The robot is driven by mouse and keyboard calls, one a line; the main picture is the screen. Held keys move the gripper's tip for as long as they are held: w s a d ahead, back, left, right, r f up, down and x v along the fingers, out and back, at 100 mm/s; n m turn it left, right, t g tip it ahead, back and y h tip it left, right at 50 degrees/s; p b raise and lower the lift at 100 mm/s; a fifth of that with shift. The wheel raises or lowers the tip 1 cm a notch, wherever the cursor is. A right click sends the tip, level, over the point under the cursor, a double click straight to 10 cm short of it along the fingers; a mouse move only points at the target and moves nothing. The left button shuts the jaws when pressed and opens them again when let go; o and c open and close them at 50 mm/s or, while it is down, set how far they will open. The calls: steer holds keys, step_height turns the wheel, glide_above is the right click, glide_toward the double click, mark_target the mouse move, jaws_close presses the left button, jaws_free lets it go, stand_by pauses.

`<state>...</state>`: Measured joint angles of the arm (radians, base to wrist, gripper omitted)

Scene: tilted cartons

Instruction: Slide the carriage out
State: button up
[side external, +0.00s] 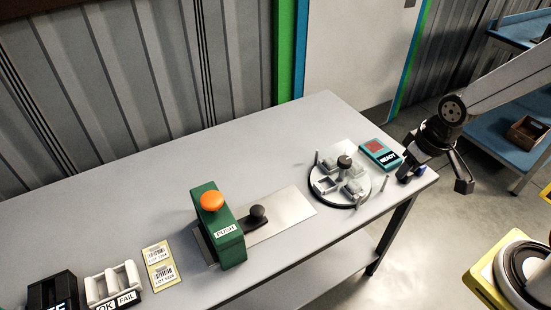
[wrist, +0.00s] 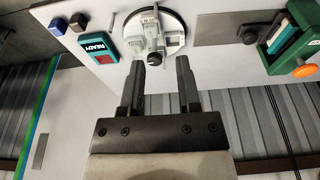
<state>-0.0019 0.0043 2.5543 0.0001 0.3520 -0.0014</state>
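A green housing (side external: 228,235) with an orange button (side external: 211,201) and a PUSH label stands on a flat metal plate (side external: 288,213). A black knob (side external: 257,213) sits on the plate beside the housing; it looks like the carriage's handle, and the carriage body is mostly hidden. In the wrist view the knob (wrist: 249,37) and green housing (wrist: 290,45) are at the upper right. My gripper (side external: 437,181) is at the table's right end, well away from the knob. In the wrist view my gripper (wrist: 160,75) is open, with nothing between its fingers.
A round fixture (side external: 345,182) with upright pins and grey parts stands between my gripper and the plate. Lot cards (side external: 159,265), an OK/FAIL tray (side external: 114,285) and a black box (side external: 52,292) are at the left.

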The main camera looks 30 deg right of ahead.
steer(key=o, duration=0.3)
steer(key=shift+w+a, duration=0.1)
steer(key=shift+w, duration=0.2)
steer(key=o, duration=0.3)
steer(key=w+a+f+n, duration=0.1)
steer(key=w+a+n, duration=0.1)
steer(key=w+a, duration=0.2)
steer(key=w, duration=0.3)
steer(key=shift+w+g, duration=0.3)
steer(key=n+g, duration=0.2)
steer(key=n, duration=0.5)
glide_toward(257, 210)
steer(key=shift+d+f, duration=0.35)
steer(key=shift+d, duration=0.05)
steer(key=shift+a+f, duration=0.25)
steer(key=shift+a, duration=0.15)
steer(key=shift+f, duration=0.15)
steer(key=shift+f, duration=3.75)
